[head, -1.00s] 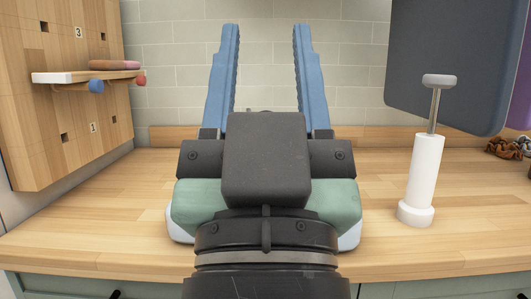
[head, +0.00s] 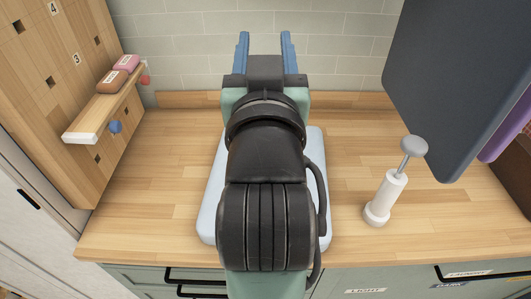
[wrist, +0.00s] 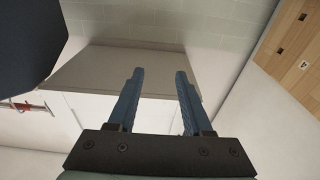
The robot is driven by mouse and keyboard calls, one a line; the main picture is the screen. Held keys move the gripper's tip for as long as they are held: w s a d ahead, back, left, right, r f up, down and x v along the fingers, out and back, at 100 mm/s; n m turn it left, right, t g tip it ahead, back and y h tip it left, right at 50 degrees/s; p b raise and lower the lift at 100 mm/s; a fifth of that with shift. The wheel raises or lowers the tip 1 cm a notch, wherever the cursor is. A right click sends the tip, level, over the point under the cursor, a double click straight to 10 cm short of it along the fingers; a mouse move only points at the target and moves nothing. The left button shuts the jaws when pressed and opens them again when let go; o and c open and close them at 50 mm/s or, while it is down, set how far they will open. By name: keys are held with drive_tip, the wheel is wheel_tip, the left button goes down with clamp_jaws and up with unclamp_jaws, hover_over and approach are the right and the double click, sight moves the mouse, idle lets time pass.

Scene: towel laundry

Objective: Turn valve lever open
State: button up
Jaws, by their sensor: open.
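I cannot make out a valve lever for certain in either view. A small red and pale fitting (wrist: 32,107) shows at the left edge of the wrist view, too small to identify. My gripper (head: 265,38) is up in front of the tiled wall, beyond the wooden counter. Its two blue fingers are apart, with nothing between them. In the wrist view my gripper (wrist: 159,74) shows the same empty gap, with a grey-brown panel behind it. The red fitting is to the left of the fingers and apart from them. My arm hides the middle of the counter.
The wooden counter (head: 150,190) is clear at left. A white pump-like cylinder (head: 385,198) with a grey knob stands at right. A dark panel (head: 450,75) hangs above it. A pegboard (head: 60,110) with a shelf (head: 95,118) is at left. Tiles (head: 190,50) cover the back wall.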

drive_tip(key=shift+g, duration=0.9)
drive_tip(key=s+f+p, duration=0.1)
drive_tip(key=f+p, duration=0.1)
drive_tip(key=f, duration=0.6)
drive_tip(key=s+a+f+p, duration=0.1)
drive_tip(key=s+f+p, duration=0.1)
drive_tip(key=f, duration=0.6)
drive_tip(key=s+f+p, duration=0.1)
drive_tip(key=f+p, duration=0.2)
drive_tip(key=f, duration=0.6)
drive_tip(key=shift+s+a+p, duration=0.2)
drive_tip(key=shift+a+p, duration=0.05)
drive_tip(key=shift+p, duration=0.05)
drive_tip(key=s+f+m+h, duration=0.1)
drive_tip(key=s+f+h, duration=0.1)
drive_tip(key=s+f, duration=0.5)
drive_tip(key=w, duration=0.4)
drive_tip(key=w+d+p, duration=0.1)
drive_tip(key=w, duration=0.3)
drive_tip(key=w+p, duration=0.1)
drive_tip(key=w, duration=0.3)
drive_tip(key=shift+w+d+r, duration=0.25)
drive_tip(key=shift+w+d, duration=0.05)
drive_tip(key=shift+c, duration=0.3)
clamp_jaws()
